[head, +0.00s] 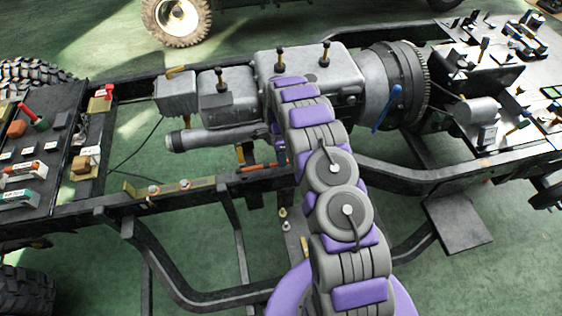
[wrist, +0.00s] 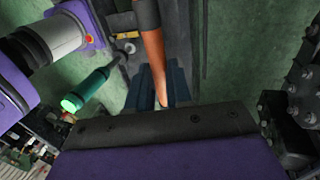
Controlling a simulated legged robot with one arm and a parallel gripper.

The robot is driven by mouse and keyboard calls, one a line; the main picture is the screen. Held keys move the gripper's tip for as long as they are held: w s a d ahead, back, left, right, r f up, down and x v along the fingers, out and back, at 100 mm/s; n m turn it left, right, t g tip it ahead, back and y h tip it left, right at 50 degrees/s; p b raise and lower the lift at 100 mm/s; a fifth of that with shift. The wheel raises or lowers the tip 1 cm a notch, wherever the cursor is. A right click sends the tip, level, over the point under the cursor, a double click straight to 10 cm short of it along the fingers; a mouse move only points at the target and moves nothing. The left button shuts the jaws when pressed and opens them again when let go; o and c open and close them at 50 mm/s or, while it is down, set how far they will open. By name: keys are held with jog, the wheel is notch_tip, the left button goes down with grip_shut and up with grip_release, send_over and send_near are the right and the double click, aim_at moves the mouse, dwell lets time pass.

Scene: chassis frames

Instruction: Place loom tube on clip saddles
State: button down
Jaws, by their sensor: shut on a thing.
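An orange tube with a dark upper section, which I take for the loom tube (wrist: 152,55), runs down between my gripper's dark blue fingers (wrist: 161,88) in the wrist view. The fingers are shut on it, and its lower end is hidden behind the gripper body. In the head view an orange length (head: 265,167) shows left of my arm, along the near frame rail, and my gripper is hidden behind the arm. Brass-coloured fittings (head: 170,187) sit on that rail to its left. I cannot tell whether these are the clip saddles, or whether the tube touches them.
A grey gearbox (head: 310,78) and bell housing (head: 392,80) stand beyond my arm. A blue-handled tool (head: 387,108) is at the housing. Cluttered trays lie at left (head: 67,130) and right (head: 510,70). A teal cylinder with a green end (wrist: 86,88) is left of the fingers.

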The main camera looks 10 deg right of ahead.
jog(key=shift+d+f, duration=0.1)
jog(key=shift+f, duration=0.85)
jog(key=shift+r, duration=0.1)
jog(key=c, duration=1.3)
grip_release()
